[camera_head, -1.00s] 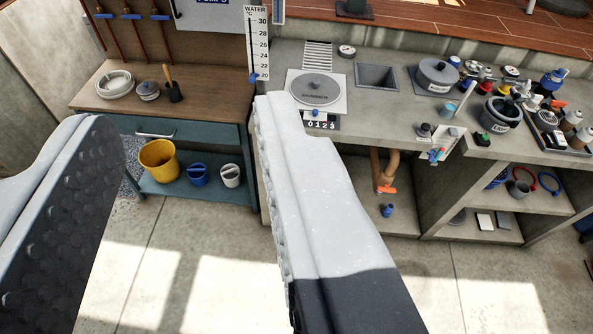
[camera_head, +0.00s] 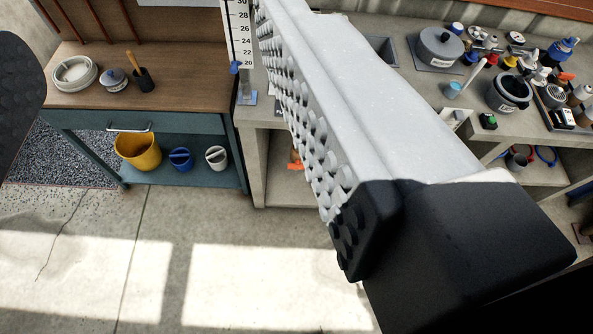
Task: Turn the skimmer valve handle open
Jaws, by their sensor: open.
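My gripper (camera_head: 145,60) is open and empty. Its right finger is large and pale with a studded inner face and spans the middle of the view; only a dark part of the left finger shows at the left edge. A small orange handle (camera_head: 295,166) shows under the concrete counter, just left of the right finger and partly hidden by it. I cannot tell whether it is the skimmer valve handle or how it is turned. Nothing touches the jaws.
The concrete counter (camera_head: 262,105) holds a grey lidded pot (camera_head: 440,45) and several bottles and fittings at right. At left a wooden-topped bench (camera_head: 185,75) carries bowls, with a yellow bucket (camera_head: 138,150) on its lower shelf. The front floor (camera_head: 250,270) is clear.

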